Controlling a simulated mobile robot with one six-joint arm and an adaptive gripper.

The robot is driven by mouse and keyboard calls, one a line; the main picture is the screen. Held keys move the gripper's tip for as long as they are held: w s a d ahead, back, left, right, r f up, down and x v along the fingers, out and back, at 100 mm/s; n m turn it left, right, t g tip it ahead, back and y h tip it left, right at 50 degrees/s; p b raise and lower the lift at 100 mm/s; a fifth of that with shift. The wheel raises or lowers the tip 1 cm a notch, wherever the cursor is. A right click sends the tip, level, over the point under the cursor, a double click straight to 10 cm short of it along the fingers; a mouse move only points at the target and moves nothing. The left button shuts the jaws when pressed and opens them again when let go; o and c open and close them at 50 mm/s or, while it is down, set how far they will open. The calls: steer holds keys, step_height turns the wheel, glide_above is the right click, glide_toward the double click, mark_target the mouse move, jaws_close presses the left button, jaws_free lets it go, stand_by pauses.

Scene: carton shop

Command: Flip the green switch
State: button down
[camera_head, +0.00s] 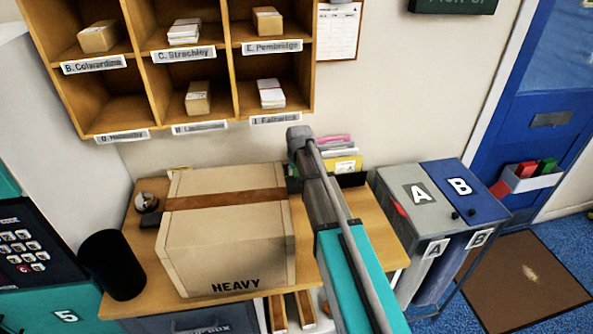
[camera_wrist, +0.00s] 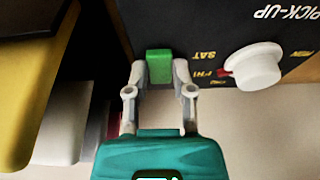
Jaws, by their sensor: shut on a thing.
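The green switch (camera_wrist: 159,63) is a small green block at the edge of a dark panel (camera_wrist: 205,25) in the wrist view. My gripper (camera_wrist: 159,76) has its two grey fingers on either side of the switch and is shut on it. The panel shows "PICK-UP" upside down and a white dial (camera_wrist: 256,68) with day names, to the right of the switch. How far the switch is tipped cannot be told. In the head view, my arm reaches over the table, and the gripper and switch do not show.
A large carton marked HEAVY (camera_head: 225,250) stands on the wooden table (camera_head: 375,235). Pigeonholes (camera_head: 222,60) hold parcels above it. Grey and blue A and B bins (camera_head: 412,187) stand at the right, near a blue door (camera_head: 548,90). A black cylinder (camera_head: 110,265) stands at the left.

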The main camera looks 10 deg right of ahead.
steer(key=shift+w+r+g+p, duration=0.1)
steer(key=shift+w+g+p, duration=0.25)
steer(key=shift+g, duration=0.95)
steer(key=shift+s, duration=0.1)
steer(key=shift+c, duration=2.4)
jaws_free()
steer(key=shift+s+t, duration=0.15)
steer(key=shift+t, duration=0.15)
